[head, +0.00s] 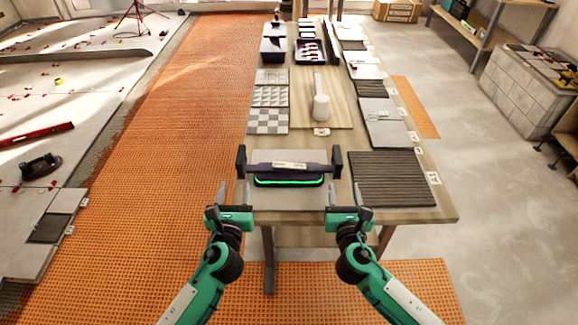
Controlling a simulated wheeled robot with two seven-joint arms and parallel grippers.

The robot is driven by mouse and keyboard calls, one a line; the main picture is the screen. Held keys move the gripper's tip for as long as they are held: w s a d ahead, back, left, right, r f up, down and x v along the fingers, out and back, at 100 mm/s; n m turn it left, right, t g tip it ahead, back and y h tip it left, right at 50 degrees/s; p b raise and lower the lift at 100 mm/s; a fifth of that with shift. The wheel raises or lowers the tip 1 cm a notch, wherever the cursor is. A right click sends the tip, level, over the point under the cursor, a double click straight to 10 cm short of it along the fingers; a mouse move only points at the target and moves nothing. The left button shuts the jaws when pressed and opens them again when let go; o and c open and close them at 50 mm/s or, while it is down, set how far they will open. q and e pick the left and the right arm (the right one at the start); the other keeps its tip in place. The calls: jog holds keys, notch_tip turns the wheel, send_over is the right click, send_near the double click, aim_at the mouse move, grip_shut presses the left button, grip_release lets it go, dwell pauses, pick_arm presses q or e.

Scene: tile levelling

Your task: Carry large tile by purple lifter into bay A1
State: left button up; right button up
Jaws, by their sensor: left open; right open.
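A dark purple lifter (290,168) with black end blocks and a green-edged strip lies across a large pale grey tile (289,200) at the near end of the table. My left gripper (234,197) is open and empty at the left near edge of the tile, just short of the lifter's left end. My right gripper (344,197) is open and empty at the right near edge, just short of its right end. A dark recess (47,229) with a small label lies in the tiled floor at left. I cannot read whether it is bay A1.
The wooden table (440,211) carries a dark ribbed panel (392,178), a white cylindrical tool (320,106), sample tiles (268,121) and trays. Orange matting (165,190) covers the floor left of the table. A red level (35,134) lies at far left.

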aim_at(240, 154)
pick_arm(q)
jog(key=w, duration=1.3)
jog(key=shift+w, duration=0.4)
pick_arm(e)
jog(key=w, duration=1.3)
jog(key=shift+w, duration=0.4)
pick_arm(q)
jog(key=shift+c, duration=0.4)
pick_arm(e)
jog(key=shift+c, duration=0.4)
pick_arm(q)
grip_shut()
pick_arm(e)
grip_shut()
